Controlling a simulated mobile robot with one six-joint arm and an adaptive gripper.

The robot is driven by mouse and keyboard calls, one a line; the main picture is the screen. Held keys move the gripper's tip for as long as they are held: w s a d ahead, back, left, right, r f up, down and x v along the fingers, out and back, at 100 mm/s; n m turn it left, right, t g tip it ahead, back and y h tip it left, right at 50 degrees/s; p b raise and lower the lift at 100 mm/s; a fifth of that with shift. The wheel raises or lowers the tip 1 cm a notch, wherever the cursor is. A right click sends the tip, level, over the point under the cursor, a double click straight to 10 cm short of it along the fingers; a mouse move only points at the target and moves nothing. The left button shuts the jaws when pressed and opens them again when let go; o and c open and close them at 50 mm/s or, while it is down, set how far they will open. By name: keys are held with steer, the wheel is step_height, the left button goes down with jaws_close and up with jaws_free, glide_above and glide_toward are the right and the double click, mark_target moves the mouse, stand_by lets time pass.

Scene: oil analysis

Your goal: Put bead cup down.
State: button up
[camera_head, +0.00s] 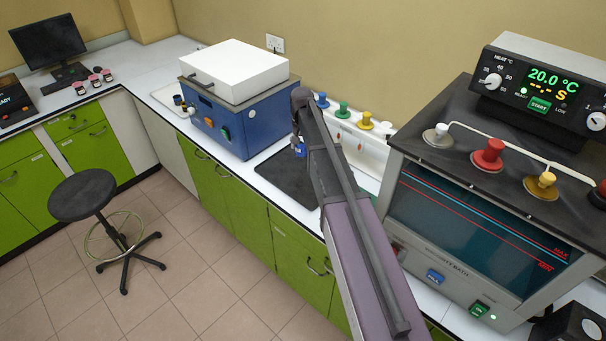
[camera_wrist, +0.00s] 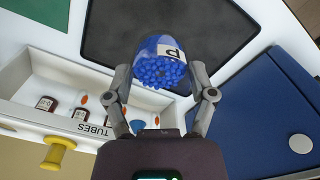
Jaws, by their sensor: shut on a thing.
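In the head view the cup (camera_head: 300,150) shows as a small blue shape at the end of my arm, beside the blue box. Behind the cup in the wrist view lies a dark mat (camera_wrist: 110,30) on the white counter. The head view also shows this mat (camera_head: 290,178); I cannot tell the cup's height above it. The gripper's fingers are hard to make out there.
A blue box with a white lid (camera_head: 235,72) stands left of the mat. A white tubes tray (camera_wrist: 40,75) with small bottles and coloured knobs lies behind it. The viscosity bath (camera_head: 480,210) stands to the right. My arm covers part of the mat.

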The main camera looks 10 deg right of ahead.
steer(key=s+d+f+b, duration=0.2)
steer(key=s+f+b, duration=0.1)
steer(key=s, duration=0.2)
steer(key=s+d+f+m+b, duration=0.1)
steer(key=s+d+f+b, duration=0.1)
steer(key=s+f+b, duration=0.2)
steer(key=s+d+f+m+b, duration=0.1)
steer(key=s+d+f+b, duration=0.1)
steer(key=s+f+b, duration=0.1)
steer(key=shift+s+d+f, duration=0.1)
steer(key=shift+s+f, duration=0.15)
steer(key=shift+s, duration=0.4)
steer(key=shift+s+f, duration=0.25)
steer(key=shift+s, duration=0.4)
steer(key=b, duration=0.2)
glide_above(301, 185)
steer(key=s, duration=0.1)
steer(key=shift+d+f, duration=0.2)
steer(key=shift+f, duration=0.45)
steer(key=shift+w, duration=0.1)
steer(key=shift+w+a, duration=0.15)
steer(key=shift+w, duration=0.1)
steer(key=shift+w+a+f+b, duration=0.15)
steer(key=shift+w+f+b, duration=0.1)
steer(key=shift+f+b, duration=1.45)
steer(key=shift+f, duration=0.15)
steer(key=shift+f, duration=0.2)
